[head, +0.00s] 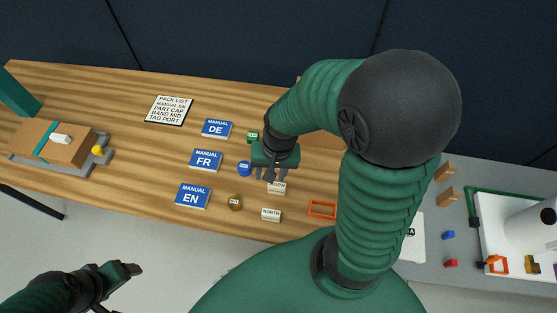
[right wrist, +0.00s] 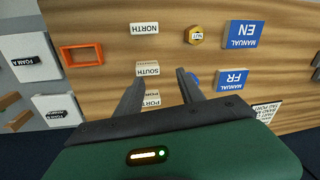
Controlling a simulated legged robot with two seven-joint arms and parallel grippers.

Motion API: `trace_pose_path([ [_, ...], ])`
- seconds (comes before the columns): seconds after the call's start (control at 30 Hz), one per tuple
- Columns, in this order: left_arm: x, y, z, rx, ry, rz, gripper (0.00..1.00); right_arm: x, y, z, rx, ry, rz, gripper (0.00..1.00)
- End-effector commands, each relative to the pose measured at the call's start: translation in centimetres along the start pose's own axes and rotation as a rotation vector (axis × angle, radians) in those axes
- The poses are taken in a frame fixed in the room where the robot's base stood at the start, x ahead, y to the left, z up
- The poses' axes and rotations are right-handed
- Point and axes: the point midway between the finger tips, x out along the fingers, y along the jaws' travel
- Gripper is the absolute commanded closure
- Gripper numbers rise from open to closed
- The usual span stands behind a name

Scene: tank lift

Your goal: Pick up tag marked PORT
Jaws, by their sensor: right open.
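The white PORT tag (right wrist: 151,99) lies on the wooden table, seen in the right wrist view between the fingers of my right gripper (right wrist: 159,76). Its lower part is cut off by the gripper body. In the head view I cannot make the PORT tag out; my right gripper (head: 270,177) and arm cover that spot. The right gripper is open and empty, pointing down over the tags. The SOUTH tag (right wrist: 148,68) lies just beyond PORT, and the NORTH tag (right wrist: 144,28) farther on. My left gripper (head: 128,270) is off the table at lower left, its jaws unclear.
Blue manuals DE (head: 216,128), FR (head: 206,160) and EN (head: 193,196) lie left of the tags. Small caps and an orange frame (head: 322,209) are nearby. A pack list (head: 169,110) lies behind. A cardboard box (head: 58,142) sits at the left.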

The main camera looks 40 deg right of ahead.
Motion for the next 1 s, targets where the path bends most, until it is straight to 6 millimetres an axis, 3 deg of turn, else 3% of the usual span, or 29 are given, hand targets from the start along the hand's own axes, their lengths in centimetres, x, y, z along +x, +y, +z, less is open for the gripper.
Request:
trace_pose_path([
  [0.3, -3.2, 0.0, -0.8, 0.0, 0.0, 0.0, 0.27, -3.4, 6.6, -5.7, 1.24, -0.16, -0.101, 0.55],
  [0.43, -3.9, 0.0, -0.9, 0.0, 0.0, 0.0, 0.27, -4.8, 9.2, -8.6, 1.648, -0.196, -0.179, 0.55],
  [0.57, -3.6, 0.0, -0.8, 0.0, 0.0, 0.0, 0.27, -4.1, 9.9, -9.5, 1.773, -0.21, -0.209, 0.55],
  [0.9, -1.7, 0.0, -0.4, 0.0, 0.0, 0.0, 0.27, 4.3, 7.7, -9.6, 1.765, -0.209, -0.204, 0.55],
  [1.0, -1.6, 0.0, -0.4, 0.0, 0.0, 0.0, 0.27, 5.8, 7.2, -9.7, 1.763, -0.208, -0.206, 0.55],
])
